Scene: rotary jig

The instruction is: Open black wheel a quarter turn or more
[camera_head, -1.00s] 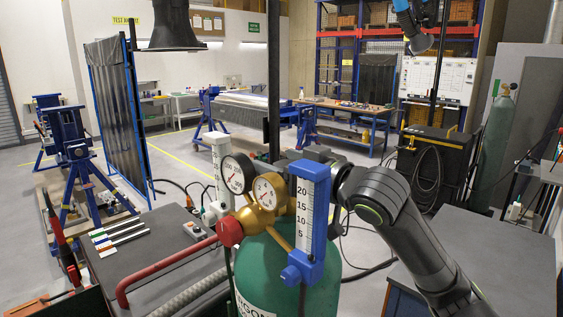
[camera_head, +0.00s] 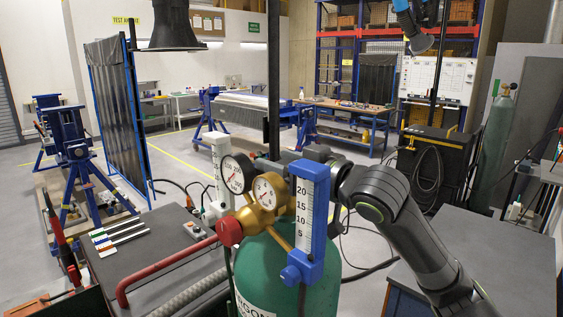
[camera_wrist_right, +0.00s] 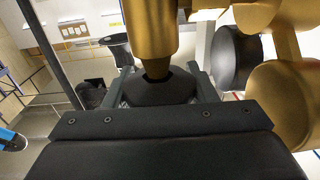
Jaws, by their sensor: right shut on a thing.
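The black wheel (camera_wrist_right: 158,88) sits at the end of a brass valve stem (camera_wrist_right: 150,35) in the right wrist view. My right gripper (camera_wrist_right: 160,84) has one finger on each side of the wheel and is shut on it. In the head view my right gripper (camera_head: 290,156) reaches in from the right behind the gauges and the blue flow tube, which hide the wheel and the fingertips. The brass regulator (camera_head: 258,215) sits on top of the green argon cylinder (camera_head: 330,270). My left gripper is not in view.
Two round gauges (camera_head: 238,173) and a blue-framed flow tube (camera_head: 312,205) stand close in front of my right gripper. A red handle bar (camera_head: 165,262) and a grey table (camera_head: 150,250) lie left. Another dark table top (camera_head: 490,250) is at right.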

